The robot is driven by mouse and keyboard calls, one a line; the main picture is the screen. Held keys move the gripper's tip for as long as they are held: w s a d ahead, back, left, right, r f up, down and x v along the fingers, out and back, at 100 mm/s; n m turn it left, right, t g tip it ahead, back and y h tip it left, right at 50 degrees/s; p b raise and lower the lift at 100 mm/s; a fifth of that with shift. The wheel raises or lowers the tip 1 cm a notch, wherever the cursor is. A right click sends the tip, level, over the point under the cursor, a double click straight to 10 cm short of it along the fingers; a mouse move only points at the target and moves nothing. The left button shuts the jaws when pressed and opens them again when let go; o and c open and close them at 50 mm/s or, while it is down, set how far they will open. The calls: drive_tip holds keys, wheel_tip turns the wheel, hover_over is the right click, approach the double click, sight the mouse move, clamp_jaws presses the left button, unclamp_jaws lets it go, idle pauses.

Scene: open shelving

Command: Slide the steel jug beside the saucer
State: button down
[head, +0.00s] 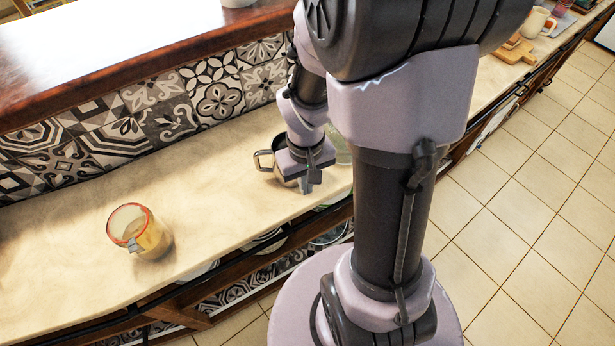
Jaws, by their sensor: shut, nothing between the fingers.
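The steel jug (284,173) stands upright on the pale counter, its handle to the left. My gripper (311,185) is shut and empty, just in front of the jug and to its right, hiding part of it. I cannot tell whether the gripper touches the jug. I cannot make out a saucer; my arm covers much of the counter to the right of the jug.
A yellowish glass with a red rim (140,232) stands on the counter at left. A pale green object (341,150) shows partly behind my arm. A patterned tile wall (215,98) backs the counter. The counter between glass and jug is clear.

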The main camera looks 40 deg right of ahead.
drive_tip(key=f, duration=0.2)
drive_tip(key=f+b, duration=0.1)
drive_tip(key=shift+w+d+f, duration=0.1)
drive_tip(key=shift+w+f, duration=0.15)
drive_tip(key=shift+f, duration=0.05)
drive_tip(key=shift+w+d+r, duration=0.1)
drive_tip(key=shift+w+d, duration=0.05)
drive_tip(key=shift+w, duration=0.5)
drive_tip(key=shift+w+d+r, duration=0.1)
drive_tip(key=shift+w, duration=0.5)
drive_tip(key=shift+w+d, duration=0.1)
drive_tip(key=shift+w, duration=0.35)
drive_tip(key=shift+r, duration=0.1)
drive_tip(key=shift+w+d, duration=0.1)
drive_tip(key=shift+w, duration=0.3)
drive_tip(key=shift+w+d, duration=0.2)
drive_tip(key=shift+w, duration=0.75)
drive_tip(key=shift+s, duration=0.1)
